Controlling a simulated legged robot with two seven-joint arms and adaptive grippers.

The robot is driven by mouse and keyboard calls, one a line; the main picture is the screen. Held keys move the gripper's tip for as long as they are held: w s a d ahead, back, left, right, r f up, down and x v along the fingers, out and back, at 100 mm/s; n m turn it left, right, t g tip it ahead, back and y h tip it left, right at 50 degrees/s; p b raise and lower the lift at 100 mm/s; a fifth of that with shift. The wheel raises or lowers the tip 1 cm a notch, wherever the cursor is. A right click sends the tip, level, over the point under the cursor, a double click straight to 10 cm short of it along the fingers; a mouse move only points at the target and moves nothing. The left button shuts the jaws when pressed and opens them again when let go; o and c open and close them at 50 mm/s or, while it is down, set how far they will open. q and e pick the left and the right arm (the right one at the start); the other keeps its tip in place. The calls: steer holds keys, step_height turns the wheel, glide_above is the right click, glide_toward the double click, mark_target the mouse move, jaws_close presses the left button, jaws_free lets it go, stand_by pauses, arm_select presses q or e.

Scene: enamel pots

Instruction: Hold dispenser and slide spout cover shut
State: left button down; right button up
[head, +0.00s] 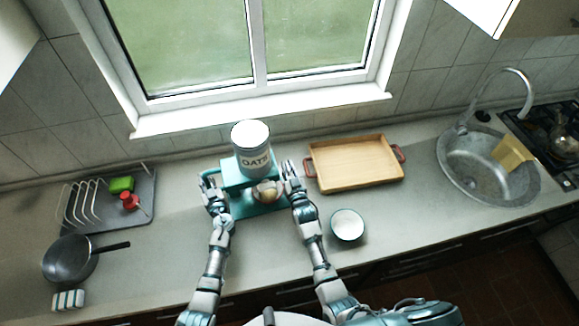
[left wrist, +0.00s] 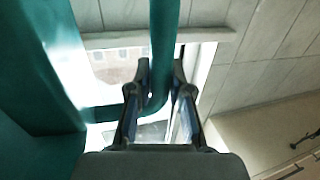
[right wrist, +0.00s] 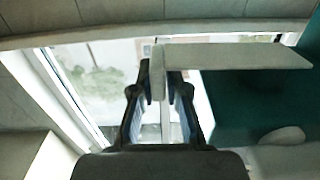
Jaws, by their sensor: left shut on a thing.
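The dispenser is a teal stand (head: 237,173) carrying a white canister (head: 252,147) marked OATS, upright on the counter. My left gripper (head: 209,182) is shut on the teal handle at the dispenser's left side; the handle (left wrist: 163,50) runs between its fingers in the left wrist view. My right gripper (head: 289,170) is at the dispenser's right side. In the right wrist view its fingers close around the upright tab of a flat, pale spout cover (right wrist: 235,56), which sticks out to the right towards the teal body. A pale rounded bowl (head: 267,191) sits under the canister.
A wooden tray (head: 355,163) with red handles lies to the right. A white-filled bowl (head: 347,226) stands near my right forearm. A drying rack (head: 95,205), a dark pan (head: 69,260) and a striped sponge (head: 68,300) are at left. The sink (head: 480,170) is far right.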

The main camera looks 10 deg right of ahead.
arm_select(q)
steer(key=shift+f, duration=0.15)
arm_select(e)
steer(key=o, duration=0.3)
steer(key=shift+a, duration=0.1)
steer(key=s, duration=1.2)
steer(key=shift+d, duration=0.3)
arm_select(q)
steer(key=c, duration=1)
jaws_free()
arm_select(e)
steer(key=shift+f, duration=0.1)
